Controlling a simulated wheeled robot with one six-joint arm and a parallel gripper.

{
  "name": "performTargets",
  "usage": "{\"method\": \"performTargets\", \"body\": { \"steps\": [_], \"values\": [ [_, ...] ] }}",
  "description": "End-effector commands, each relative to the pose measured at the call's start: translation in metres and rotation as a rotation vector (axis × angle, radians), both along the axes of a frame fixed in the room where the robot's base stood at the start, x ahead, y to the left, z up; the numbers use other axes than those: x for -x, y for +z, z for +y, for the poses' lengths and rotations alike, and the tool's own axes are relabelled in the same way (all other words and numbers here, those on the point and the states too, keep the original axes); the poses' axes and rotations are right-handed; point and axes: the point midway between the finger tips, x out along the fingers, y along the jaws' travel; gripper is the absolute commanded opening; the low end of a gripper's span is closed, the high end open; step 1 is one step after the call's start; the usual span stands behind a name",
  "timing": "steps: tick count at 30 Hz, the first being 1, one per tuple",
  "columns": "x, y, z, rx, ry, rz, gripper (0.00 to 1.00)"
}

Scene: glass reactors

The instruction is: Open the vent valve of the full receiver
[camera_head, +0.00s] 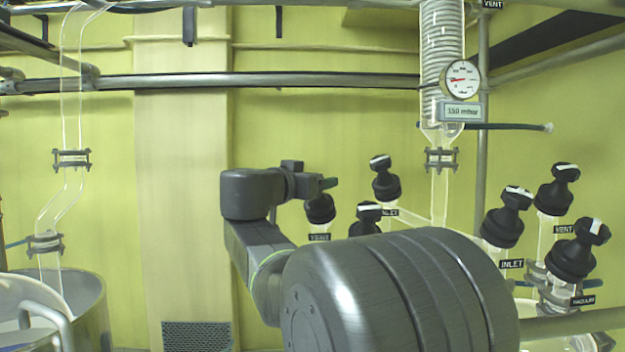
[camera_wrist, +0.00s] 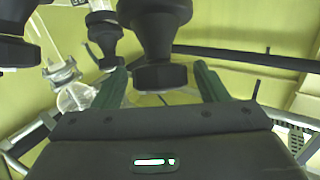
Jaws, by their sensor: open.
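In the head view my gripper (camera_head: 327,183) is at the left valve group, right by the black knob of the left valve (camera_head: 320,208). The label (camera_head: 319,237) under that valve is too small to read surely. In the wrist view my gripper (camera_wrist: 158,82) is open, with a black valve knob (camera_wrist: 155,30) between its two green fingers; I cannot tell whether they touch it. The right group has a VENT valve (camera_head: 556,190), an INLET valve (camera_head: 506,217) and a VACUUM valve (camera_head: 577,250). The receivers' bodies and their fill levels are hidden or out of frame.
Two more black-knobbed valves (camera_head: 385,178) (camera_head: 366,217) stand close right of my gripper, one by an INLET label. A coil condenser (camera_head: 441,60) with a gauge (camera_head: 462,79) and a 150 mbar display (camera_head: 461,112) hangs behind. A glass pipe (camera_head: 70,160) stands far left.

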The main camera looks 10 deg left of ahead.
Motion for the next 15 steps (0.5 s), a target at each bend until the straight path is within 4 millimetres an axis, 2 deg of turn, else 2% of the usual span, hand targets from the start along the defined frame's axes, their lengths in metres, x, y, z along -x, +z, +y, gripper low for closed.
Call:
{"method": "performTargets", "body": {
  "steps": [5, 11, 12, 15],
  "values": [
    [0.0002, -0.0002, 0.0002, 0.0, 0.0, 0.0, 0.65],
    [0.0003, -0.0002, 0.0002, 0.0, 0.0, 0.0, 0.26],
    [0.0003, -0.0002, 0.0002, 0.0, 0.0, 0.0, 0.22],
    [0.0003, -0.0005, 0.0002, 0.001, 0.001, 0.0, 0.22]
  ]
}}
